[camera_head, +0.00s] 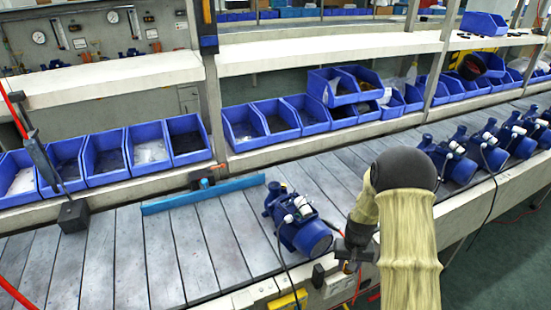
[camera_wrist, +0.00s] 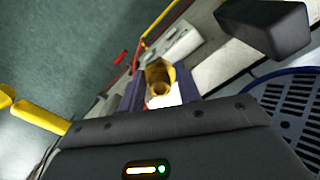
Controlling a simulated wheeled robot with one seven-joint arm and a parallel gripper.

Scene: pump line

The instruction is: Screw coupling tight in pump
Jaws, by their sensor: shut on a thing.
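My gripper (camera_wrist: 160,90) is shut on a brass coupling (camera_wrist: 160,75), which sits between the two dark fingers in the wrist view. In the head view my gripper (camera_head: 350,252) is low at the conveyor's front edge, just right of the nearest blue pump (camera_head: 303,228). The pump's threaded port cannot be made out.
Several more blue pumps (camera_head: 460,155) stand farther right on the conveyor (camera_head: 180,250). A blue bar (camera_head: 203,194) lies across the slats behind the near pump. Blue bins (camera_head: 105,155) line the back. A dark block (camera_wrist: 265,28) and yellow and red parts lie near my gripper.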

